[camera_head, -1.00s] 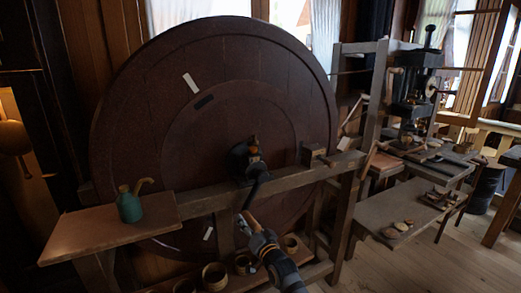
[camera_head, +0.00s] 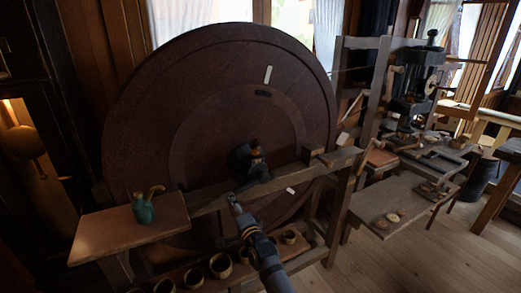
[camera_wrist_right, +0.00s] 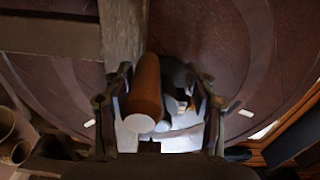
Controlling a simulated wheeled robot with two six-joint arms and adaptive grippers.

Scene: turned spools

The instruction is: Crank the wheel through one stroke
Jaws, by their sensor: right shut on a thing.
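The large dark red-brown wheel (camera_head: 215,95) stands upright behind a wooden frame beam, with a white mark (camera_head: 268,75) and a black mark (camera_head: 263,93) on its face. The crank's arm is mostly hidden behind the gripper. My left gripper is not in view.
The beam (camera_head: 305,171) crosses in front of the wheel. A green oil can (camera_head: 144,210) stands on a shelf (camera_head: 110,235) at left. Several cups (camera_head: 220,265) stand below. A workbench (camera_head: 400,195) with a press (camera_head: 410,95) is at right.

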